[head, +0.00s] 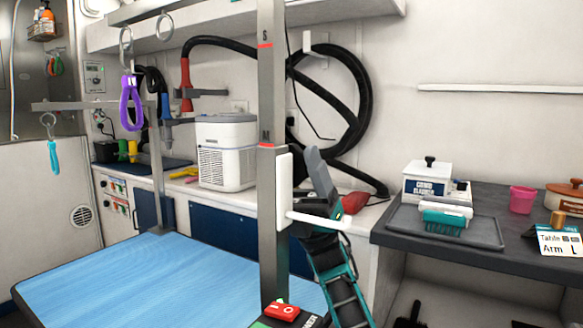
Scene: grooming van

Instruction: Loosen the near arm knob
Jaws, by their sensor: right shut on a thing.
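The near arm is a grey upright post (268,100) with red S and M marks, rising at the blue grooming table's (140,280) right side. A white sleeve (284,188) sits on the post just below the M mark, and a white bar (330,222) sticks out from it to the right. My right gripper (316,197), teal and dark grey, reaches up from below and is shut at the sleeve's right side. The knob in its grip is mostly hidden by the fingers. My left gripper is not in view.
A red part (282,312) shows low by the post's foot. A purple loop (131,103) hangs from the far arm. A white box unit (227,150) and a black hose (355,90) are behind. A dark counter (400,236) at right holds a tray (480,232) and pink cup (522,199).

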